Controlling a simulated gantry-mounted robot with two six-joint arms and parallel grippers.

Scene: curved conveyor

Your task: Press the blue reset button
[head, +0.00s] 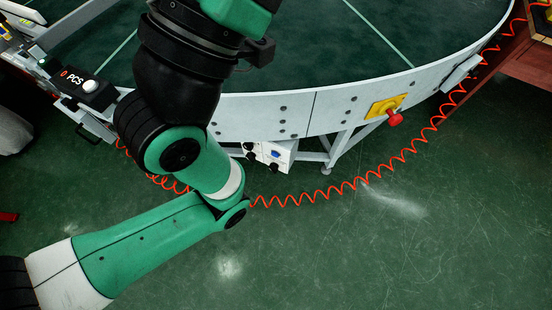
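A small blue button (276,154) sits on the front of a white control box (290,149) under the conveyor's near edge, with black knobs beside it. My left arm comes in from the lower left, bends just left of the box and rises over the conveyor toward the top edge. The arm covers the area left of the box, but the blue button itself shows. The fingers of my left gripper do not show. My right gripper is not in the picture.
The curved conveyor (330,60) has a pale side wall. A red emergency button (394,118) on a yellow plate (380,106) is on the wall at right. A coiled orange cable (330,191) hangs below. A wooden surface (525,55) stands far right. The green floor at lower right is clear.

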